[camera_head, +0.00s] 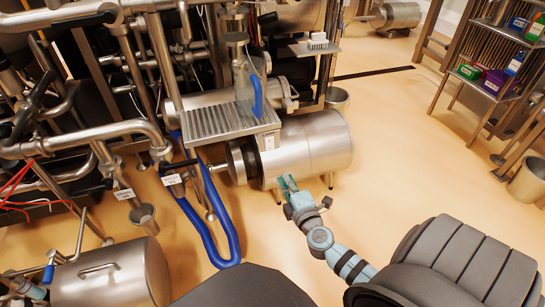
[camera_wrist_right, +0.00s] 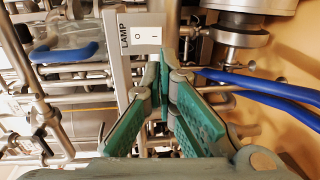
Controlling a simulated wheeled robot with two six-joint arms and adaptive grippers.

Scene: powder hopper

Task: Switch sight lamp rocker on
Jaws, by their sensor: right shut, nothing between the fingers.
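The lamp rocker (camera_wrist_right: 146,36) is a white switch marked O and I beside the word LAMP, on a pale upright plate in the right wrist view. In the head view its small pale plate (camera_head: 267,142) shows at the front corner of the slatted metal shelf. My right gripper (camera_wrist_right: 166,62) has teal fingers, shut and empty. Its tips are just beside the rocker's lower right edge in the wrist view; I cannot tell whether they touch it. In the head view my right gripper (camera_head: 287,184) is below the shelf corner, in front of the steel drum.
The steel drum (camera_head: 315,145) lies right beside the shelf (camera_head: 215,122). A glass bottle (camera_head: 243,75) stands on the shelf. A thick blue hose (camera_head: 218,225) loops below it. Pipes and valves crowd the left. The floor to the right (camera_head: 410,140) is clear.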

